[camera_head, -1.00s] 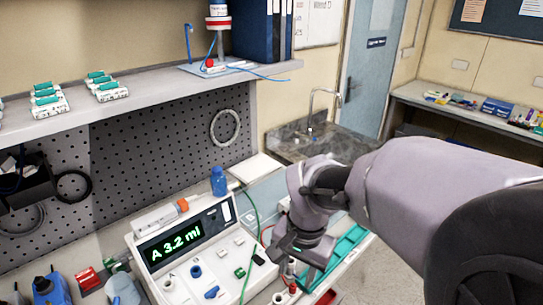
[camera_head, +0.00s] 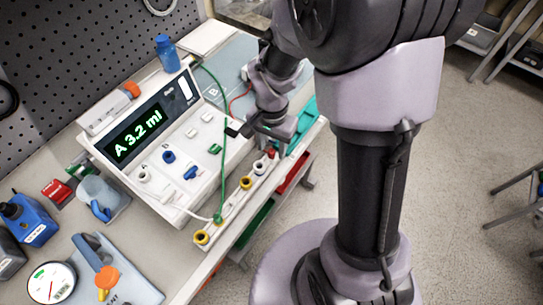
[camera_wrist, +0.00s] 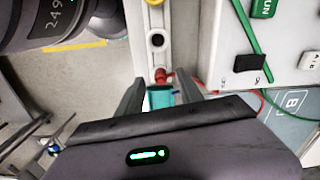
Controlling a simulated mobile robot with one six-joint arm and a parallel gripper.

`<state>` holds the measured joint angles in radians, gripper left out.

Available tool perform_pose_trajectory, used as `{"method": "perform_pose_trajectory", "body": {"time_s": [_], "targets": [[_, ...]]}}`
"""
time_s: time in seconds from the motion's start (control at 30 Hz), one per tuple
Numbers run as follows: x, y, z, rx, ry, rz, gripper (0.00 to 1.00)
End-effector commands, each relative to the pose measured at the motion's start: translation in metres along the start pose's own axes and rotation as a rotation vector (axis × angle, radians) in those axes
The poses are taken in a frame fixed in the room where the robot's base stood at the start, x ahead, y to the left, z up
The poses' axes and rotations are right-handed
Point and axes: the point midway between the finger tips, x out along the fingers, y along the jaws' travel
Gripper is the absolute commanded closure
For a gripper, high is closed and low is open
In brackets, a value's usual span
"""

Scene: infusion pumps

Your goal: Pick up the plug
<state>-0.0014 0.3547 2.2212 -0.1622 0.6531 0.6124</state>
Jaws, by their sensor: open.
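A red plug-like piece (camera_head: 271,153) is at the far end of a pale socket strip (camera_head: 232,200) along the front of the pump. In the wrist view the red piece (camera_wrist: 161,75) is just ahead of my gripper (camera_wrist: 160,90), roughly centred between the fingers. The fingers are apart with nothing gripped. In the head view my gripper (camera_head: 268,130) is close beside that end of the strip. A green plug (camera_head: 218,218) with a green cable (camera_head: 224,150) is nearer the strip's other end. Which plug is meant I cannot tell.
The white pump (camera_head: 165,150) reads "A 3.2 ml" and stands beside the strip. A green cable (camera_wrist: 245,30) and a dark switch (camera_wrist: 250,62) are right of my gripper. A blue bottle (camera_head: 167,53) stands behind. Open floor (camera_head: 460,200) lies right of the bench.

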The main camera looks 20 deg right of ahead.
Motion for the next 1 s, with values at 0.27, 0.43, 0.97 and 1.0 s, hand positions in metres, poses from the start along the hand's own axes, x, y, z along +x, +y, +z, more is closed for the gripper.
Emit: {"method": "perform_pose_trajectory", "body": {"time_s": [0.27, 0.43, 0.97, 1.0], "targets": [[0.018, 0.000, 0.000, 0.000, 0.000, 0.000, 0.57], [0.018, 0.000, 0.000, 0.000, 0.000, 0.000, 0.88], [0.008, 0.000, -0.001, 0.000, 0.001, -0.001, 1.00], [0.003, 0.000, -0.001, 0.000, 0.001, -0.001, 1.00]]}}
